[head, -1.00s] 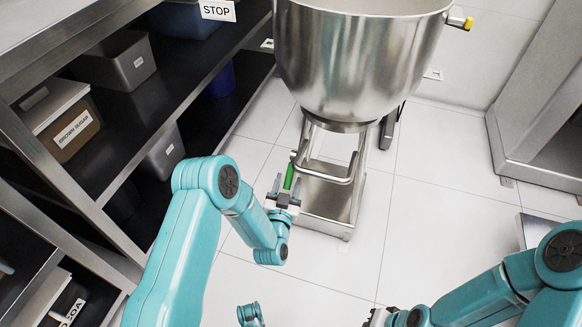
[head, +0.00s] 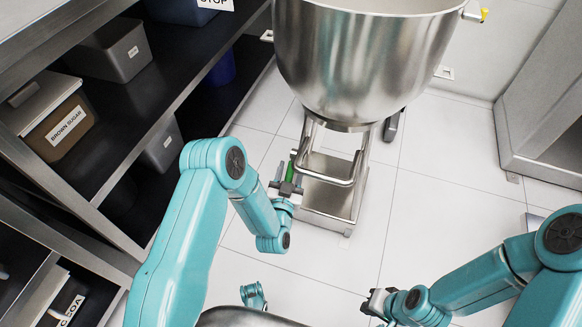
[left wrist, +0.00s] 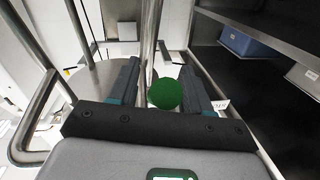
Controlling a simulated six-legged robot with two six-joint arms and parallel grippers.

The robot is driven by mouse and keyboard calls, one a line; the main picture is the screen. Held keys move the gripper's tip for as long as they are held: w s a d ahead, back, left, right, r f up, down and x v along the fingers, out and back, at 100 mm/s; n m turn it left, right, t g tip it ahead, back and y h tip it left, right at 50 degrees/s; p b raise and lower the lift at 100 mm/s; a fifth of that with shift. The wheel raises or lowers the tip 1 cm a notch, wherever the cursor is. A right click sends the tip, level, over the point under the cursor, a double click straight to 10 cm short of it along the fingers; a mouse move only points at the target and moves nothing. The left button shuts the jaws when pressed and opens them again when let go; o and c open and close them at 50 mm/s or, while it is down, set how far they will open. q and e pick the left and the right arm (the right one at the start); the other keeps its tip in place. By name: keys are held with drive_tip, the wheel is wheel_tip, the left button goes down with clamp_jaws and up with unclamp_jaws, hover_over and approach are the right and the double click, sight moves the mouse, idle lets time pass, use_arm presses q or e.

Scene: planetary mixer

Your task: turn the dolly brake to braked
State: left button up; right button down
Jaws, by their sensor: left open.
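The dolly (head: 333,205) is a steel frame under the big mixing bowl. A green brake handle (head: 291,173) stands at its left side. My left gripper (head: 287,168) is at this handle, its fingers on either side of it. In the left wrist view, the round green end of the handle (left wrist: 165,93) lies between the open fingers of the left gripper (left wrist: 160,85), nearer the right one; contact is unclear. My right gripper (head: 374,302) is low in the head view, away from the dolly; its jaws are too small to read.
The steel bowl (head: 360,60) overhangs the dolly. A dark shelf unit (head: 110,175) with bins, one a brown sugar box (head: 65,122), stands on the left. A grey cabinet (head: 545,110) is on the right. The tiled floor (head: 430,220) right of the dolly is clear.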

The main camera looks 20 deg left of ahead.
idle(0.3)
use_arm(q)
clamp_jaws()
drive_tip(key=r+g+p, duration=0.1)
drive_tip(key=p, duration=0.2)
drive_tip(key=s+r+g+p, duration=0.1)
drive_tip(key=g+p, duration=0.1)
drive_tip(key=p, duration=0.1)
drive_tip(key=shift+s+r+g, duration=0.15)
drive_tip(key=shift+r+g, duration=0.05)
drive_tip(key=shift+g, duration=0.1)
drive_tip(key=shift+s+m+g+p, duration=0.1)
drive_tip(key=shift+m+g+p, duration=0.2)
drive_tip(key=shift+g+p, duration=0.25)
drive_tip(key=shift+s+f, duration=0.1)
drive_tip(key=shift+f, duration=0.1)
unclamp_jaws()
